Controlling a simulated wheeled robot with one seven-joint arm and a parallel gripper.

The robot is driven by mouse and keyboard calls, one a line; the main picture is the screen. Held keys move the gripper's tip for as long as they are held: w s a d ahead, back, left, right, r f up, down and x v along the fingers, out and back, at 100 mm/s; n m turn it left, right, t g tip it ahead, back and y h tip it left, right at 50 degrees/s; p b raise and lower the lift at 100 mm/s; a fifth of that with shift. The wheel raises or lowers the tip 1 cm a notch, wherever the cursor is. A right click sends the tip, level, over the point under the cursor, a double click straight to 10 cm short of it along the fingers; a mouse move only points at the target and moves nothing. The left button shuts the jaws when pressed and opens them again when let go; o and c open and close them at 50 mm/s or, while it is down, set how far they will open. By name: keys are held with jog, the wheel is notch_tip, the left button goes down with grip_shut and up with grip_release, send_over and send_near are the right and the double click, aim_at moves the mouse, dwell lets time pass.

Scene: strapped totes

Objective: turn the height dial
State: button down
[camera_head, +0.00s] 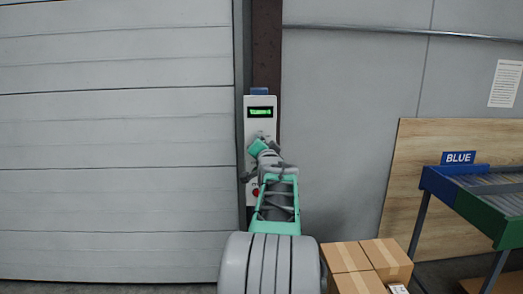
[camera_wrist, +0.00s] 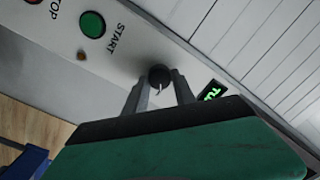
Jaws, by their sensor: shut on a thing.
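The height dial (camera_wrist: 159,75) is a round black knob with a small pale pointer mark, on a light grey control panel (camera_head: 250,150). My gripper (camera_wrist: 159,88) is shut on the dial, one finger on each side, in the wrist view. In the head view my arm reaches to the panel, and my gripper (camera_head: 259,144) hides the dial there. A green-lit display (camera_head: 261,112) sits above the dial; its text is too small to read. It also shows partly in the wrist view (camera_wrist: 211,93).
A green START button (camera_wrist: 92,24) and a red STOP button (camera_wrist: 34,1) are on the same panel; red shows below my gripper (camera_head: 255,192). A shutter door (camera_head: 115,150) stands left. Cardboard boxes (camera_head: 347,257) and a roller table marked BLUE (camera_head: 458,158) stand right.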

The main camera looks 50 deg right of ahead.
jog(key=shift+r+m, duration=0.1)
jog(key=shift+m, duration=0.4)
jog(key=c, duration=1)
grip_release()
jog(key=shift+c, duration=0.2)
jog(key=b+v, duration=0.2)
jog(key=v, duration=0.5)
jog(key=shift+s+a, duration=0.25)
